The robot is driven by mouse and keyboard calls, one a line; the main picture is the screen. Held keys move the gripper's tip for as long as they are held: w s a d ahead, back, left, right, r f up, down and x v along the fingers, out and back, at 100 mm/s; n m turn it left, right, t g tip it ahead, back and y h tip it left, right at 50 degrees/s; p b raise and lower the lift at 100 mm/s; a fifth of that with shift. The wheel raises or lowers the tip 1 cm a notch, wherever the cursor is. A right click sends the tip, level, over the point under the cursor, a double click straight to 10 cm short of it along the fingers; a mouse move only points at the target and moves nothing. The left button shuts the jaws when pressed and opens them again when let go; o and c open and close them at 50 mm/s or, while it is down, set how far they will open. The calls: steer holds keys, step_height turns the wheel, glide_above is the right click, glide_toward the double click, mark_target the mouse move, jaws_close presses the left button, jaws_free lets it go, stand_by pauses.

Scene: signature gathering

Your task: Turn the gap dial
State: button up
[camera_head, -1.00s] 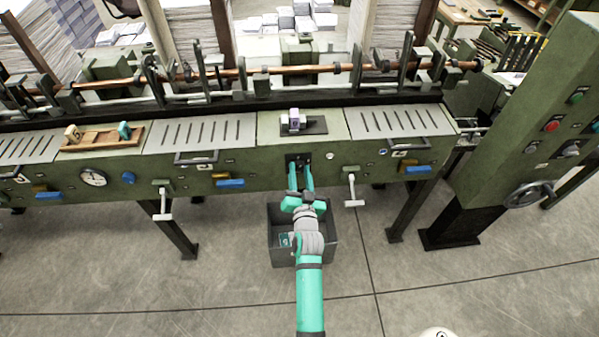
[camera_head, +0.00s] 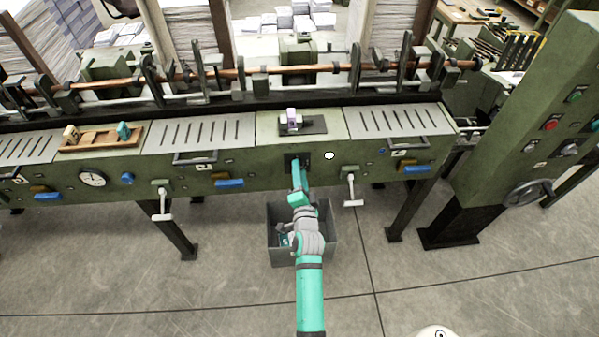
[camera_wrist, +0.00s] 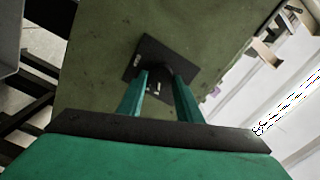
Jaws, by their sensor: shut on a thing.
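The gap dial (camera_wrist: 160,66) is a small dark knob on a square black plate (camera_head: 305,158) on the green machine front. My gripper (camera_head: 296,164) reaches the plate from the front, its teal fingers near the plate. In the wrist view, my gripper's two fingers (camera_wrist: 160,75) stand on either side of the dark knob and are shut on it. The plate looks tilted in that view, with small pale marks near its edges. The fingers and arm hide most of the dial in the head view, so its pointer and setting cannot be read.
A grey bin (camera_head: 322,240) stands on the floor below the dial, behind my arm. White-handled levers (camera_head: 163,203) (camera_head: 352,190) hang on both sides. Blue handles (camera_head: 229,183) and a round gauge (camera_head: 93,178) line the machine front. A control cabinet stands right.

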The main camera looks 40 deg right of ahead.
steer(key=shift+f+m, duration=0.1)
steer(key=shift+m, duration=0.2)
steer(key=o, duration=1)
steer(key=shift+s, duration=0.1)
steer(key=v, duration=1)
steer(key=shift+s+a, duration=0.25)
steer(key=shift+s, duration=0.05)
